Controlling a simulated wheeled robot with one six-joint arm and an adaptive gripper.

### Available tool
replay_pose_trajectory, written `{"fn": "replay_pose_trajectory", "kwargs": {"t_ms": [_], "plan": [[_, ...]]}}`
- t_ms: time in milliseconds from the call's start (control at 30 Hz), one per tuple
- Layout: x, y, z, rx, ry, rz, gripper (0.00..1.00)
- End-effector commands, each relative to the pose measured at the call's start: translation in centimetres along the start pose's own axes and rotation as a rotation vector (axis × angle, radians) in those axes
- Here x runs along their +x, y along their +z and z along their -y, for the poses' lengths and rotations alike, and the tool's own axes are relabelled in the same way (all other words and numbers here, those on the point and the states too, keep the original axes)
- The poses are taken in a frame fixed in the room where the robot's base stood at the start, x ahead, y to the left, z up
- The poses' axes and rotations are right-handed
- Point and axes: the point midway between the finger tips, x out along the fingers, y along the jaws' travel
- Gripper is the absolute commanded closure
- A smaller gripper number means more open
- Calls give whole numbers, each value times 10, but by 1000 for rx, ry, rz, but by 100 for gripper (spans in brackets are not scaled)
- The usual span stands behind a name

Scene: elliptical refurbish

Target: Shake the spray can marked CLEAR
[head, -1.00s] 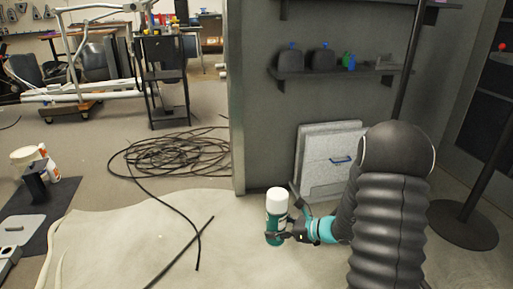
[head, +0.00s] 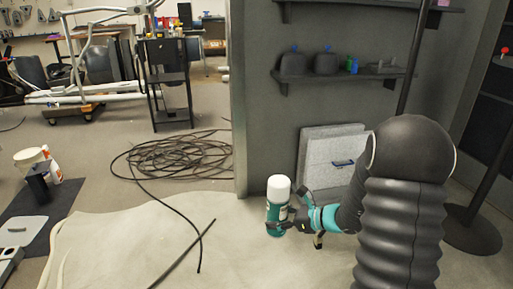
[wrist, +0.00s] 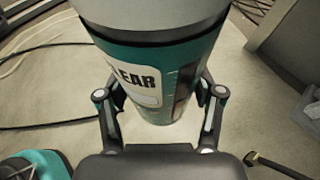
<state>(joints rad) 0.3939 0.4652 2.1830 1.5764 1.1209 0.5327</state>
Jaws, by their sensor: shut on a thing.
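The spray can (head: 277,208) is teal with a white cap and stands close to upright in the head view. My gripper (head: 279,226) is shut around its lower part and holds it in front of the pale cloth-like floor covering. In the wrist view the can (wrist: 160,75) fills the upper middle, and its white label shows the letters "LEAR", with the start of the word cut off by the curve. The two fingers of my gripper (wrist: 160,112) press on its left and right sides. The can's base is partly hidden by the gripper in the head view.
A coil of black cable (head: 180,157) lies on the floor at the back left. A grey wall with shelves (head: 340,76) and leaning white panels (head: 325,165) is behind the can. A dark mat (head: 38,215) with containers lies at the left.

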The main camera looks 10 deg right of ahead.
Motion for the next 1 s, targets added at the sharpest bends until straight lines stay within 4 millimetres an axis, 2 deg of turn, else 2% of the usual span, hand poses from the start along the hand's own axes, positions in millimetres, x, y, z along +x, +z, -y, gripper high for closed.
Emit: {"fn": "replay_pose_trajectory", "kwargs": {"t_ms": [33,100,233,300,333,367,500,567,600,733,800,867,1000], "plan": [[-6,15,0,-6,-2,0,96],[-5,11,0,5,2,-2,96],[17,-42,-2,18,8,-5,96],[22,-53,-2,9,5,-3,96],[22,-52,-1,5,4,-2,96],[19,-45,0,-1,2,0,96],[-4,9,0,-9,-2,1,96],[-7,16,0,-1,0,0,96],[-5,11,0,5,2,-2,96],[17,-42,-2,17,8,-5,96],[22,-53,-2,9,5,-3,96],[19,-45,0,-1,2,0,96],[-4,9,0,-9,-2,1,96]]}}
